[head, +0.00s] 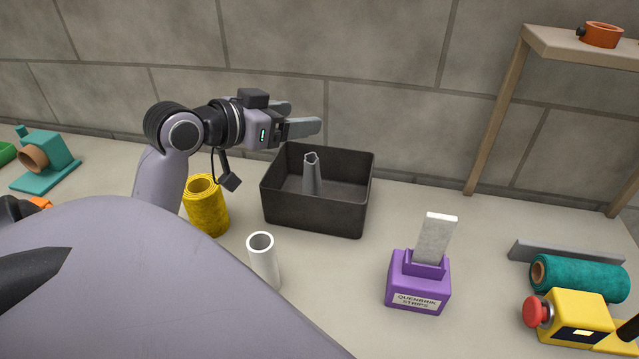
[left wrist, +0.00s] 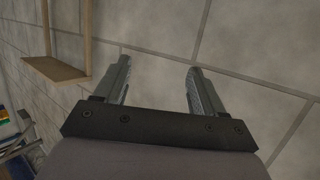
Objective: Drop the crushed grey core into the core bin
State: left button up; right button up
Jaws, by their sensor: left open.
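The crushed grey core (head: 311,178) is inside the black core bin (head: 315,221), roughly upright, with its pinched top end up. Nothing holds it. My left gripper (head: 304,116) is open and empty in the head view, above the back part of the bin and apart from the core. In the left wrist view its two fingers (left wrist: 158,68) are spread with only the wall behind them. The core and bin do not show in that view. I do not see my right gripper.
A yellow roll (head: 206,206) and a white tube (head: 263,261) stand left and front of the bin. A purple strip holder (head: 418,287), a teal roll (head: 580,277) and a yellow box with a red button (head: 570,317) are at right. A wooden shelf (head: 580,46) stands behind.

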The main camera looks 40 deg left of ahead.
pick_arm(q)
jog(key=shift+v, duration=2.2)
